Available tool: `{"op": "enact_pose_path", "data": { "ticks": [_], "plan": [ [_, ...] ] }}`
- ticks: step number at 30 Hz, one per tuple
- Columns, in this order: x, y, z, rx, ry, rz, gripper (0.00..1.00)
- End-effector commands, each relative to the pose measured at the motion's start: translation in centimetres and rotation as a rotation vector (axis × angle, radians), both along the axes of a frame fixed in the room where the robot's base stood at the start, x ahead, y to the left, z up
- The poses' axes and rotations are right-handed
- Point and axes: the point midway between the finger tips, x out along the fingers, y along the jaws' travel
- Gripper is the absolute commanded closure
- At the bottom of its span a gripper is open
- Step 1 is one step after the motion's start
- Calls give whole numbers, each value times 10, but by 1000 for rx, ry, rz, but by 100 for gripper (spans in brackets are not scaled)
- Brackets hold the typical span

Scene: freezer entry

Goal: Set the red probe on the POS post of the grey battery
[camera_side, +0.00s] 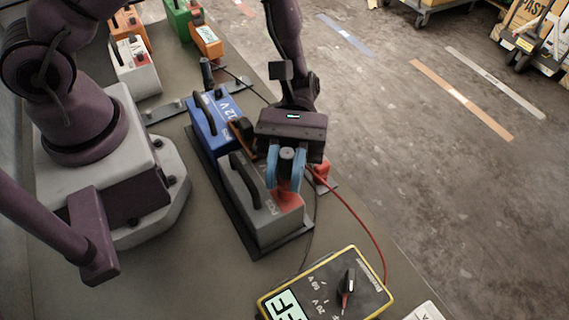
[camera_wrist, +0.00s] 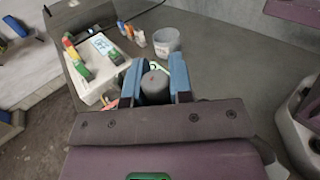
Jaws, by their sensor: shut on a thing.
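The grey battery (camera_side: 262,205) stands in front of the blue 12 V battery (camera_side: 215,125) on a dark tray, with a black handle and a red patch by its POS lettering. My gripper (camera_side: 286,178) is over its right end, blue fingers pointing down. The fingers are shut on a grey-topped cylinder (camera_side: 287,154), apparently the red probe. It also shows between the fingers in the wrist view (camera_wrist: 155,86). Its lower end and the POS post are hidden, so contact cannot be told. A red lead (camera_side: 352,218) runs from behind the gripper toward the meter.
The yellow-edged meter (camera_side: 325,287) lies at the front. A black upright piece (camera_side: 207,72) with a dark lead stands behind the blue battery. A red piece (camera_side: 321,171) is close right of my gripper. Orange and green batteries are at the back. The wrist view shows a bucket (camera_wrist: 167,42).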

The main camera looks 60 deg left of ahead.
Motion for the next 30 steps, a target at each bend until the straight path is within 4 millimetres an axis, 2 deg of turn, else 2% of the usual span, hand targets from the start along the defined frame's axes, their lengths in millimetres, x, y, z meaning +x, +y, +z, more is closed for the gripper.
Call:
{"op": "enact_pose_path", "data": {
  "ticks": [14,15,18,26,30],
  "plan": [
    [0,0,-11,0,0,0,100],
    [0,0,-10,0,0,0,70],
    [0,0,-10,0,0,0,49],
    [0,0,-10,0,0,0,49],
    [7,8,-10,0,-1,3,49]
  ]
}}
